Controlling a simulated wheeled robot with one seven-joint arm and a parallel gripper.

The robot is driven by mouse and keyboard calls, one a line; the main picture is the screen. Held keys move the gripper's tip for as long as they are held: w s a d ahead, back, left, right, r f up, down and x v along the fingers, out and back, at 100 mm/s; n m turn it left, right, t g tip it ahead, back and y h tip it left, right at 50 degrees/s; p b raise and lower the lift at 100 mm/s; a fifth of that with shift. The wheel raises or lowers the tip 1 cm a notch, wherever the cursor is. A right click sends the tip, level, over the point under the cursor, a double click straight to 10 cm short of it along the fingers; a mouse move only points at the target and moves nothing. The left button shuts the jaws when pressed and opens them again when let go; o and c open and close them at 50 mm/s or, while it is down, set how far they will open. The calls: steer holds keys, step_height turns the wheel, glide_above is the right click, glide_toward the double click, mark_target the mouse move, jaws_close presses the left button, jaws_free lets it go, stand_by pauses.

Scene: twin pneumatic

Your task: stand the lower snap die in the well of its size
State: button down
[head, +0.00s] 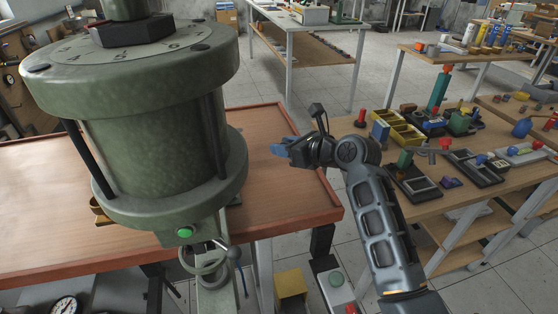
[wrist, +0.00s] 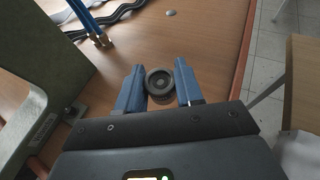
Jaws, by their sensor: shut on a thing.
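My gripper (head: 278,149) has blue fingers and hangs over the right part of the wooden bench in the head view. In the wrist view my gripper (wrist: 159,72) is shut on a small dark grey round die (wrist: 160,84) with a ringed top and a central recess. The die sits between the two fingers, its round face toward the wrist camera. I take it as the lower snap die. In the head view the die is hidden or too small to make out. I cannot identify the well of its size in either view.
A large green pneumatic press (head: 155,135) fills the left of the head view. A cluttered table (head: 432,205) stands at right.

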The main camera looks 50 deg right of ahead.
mark_target(280, 171)
steer(key=shift+w+a+f, duration=0.35)
steer(key=shift+a+f, duration=0.05)
steer(key=shift+a, duration=0.2)
steer(key=shift+f, duration=2)
steer(key=shift+f, duration=0.15)
steer(key=c, duration=0.7)
jaws_free()
